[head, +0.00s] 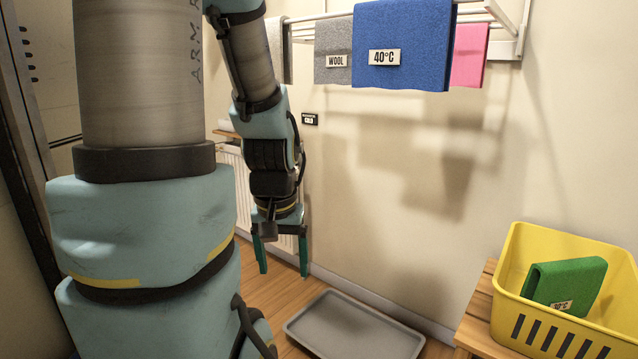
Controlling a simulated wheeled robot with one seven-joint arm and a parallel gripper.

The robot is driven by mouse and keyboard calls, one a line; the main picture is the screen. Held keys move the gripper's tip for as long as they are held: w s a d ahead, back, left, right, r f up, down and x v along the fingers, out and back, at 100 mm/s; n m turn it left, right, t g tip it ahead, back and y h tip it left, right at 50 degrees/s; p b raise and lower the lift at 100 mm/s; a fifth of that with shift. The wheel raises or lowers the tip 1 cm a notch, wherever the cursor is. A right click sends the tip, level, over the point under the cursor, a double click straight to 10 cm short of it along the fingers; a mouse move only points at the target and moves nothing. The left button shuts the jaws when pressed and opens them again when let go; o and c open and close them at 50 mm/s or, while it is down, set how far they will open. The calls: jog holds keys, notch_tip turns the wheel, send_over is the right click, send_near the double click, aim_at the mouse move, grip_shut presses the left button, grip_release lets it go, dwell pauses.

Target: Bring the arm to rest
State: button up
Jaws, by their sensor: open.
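My gripper (283,270) hangs pointing down in the middle of the head view, with its two green fingers apart and nothing between them. It is in front of the wall and the white radiator, clear of the hanging cloths. My arm's upper links fill the left side of the view and hide what is behind them.
A grey tray (354,328) lies on the wooden floor. A yellow basket (515,262) holding a green cloth (570,282) stands on a wooden bench (472,332) at right. A wall rack (488,10) carries a blue cloth (405,30), a grey cloth (333,45) and a pink cloth (468,60).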

notch_tip(320, 180, up, 26)
jog(key=p, duration=2.3)
jog(key=shift+p, duration=0.35)
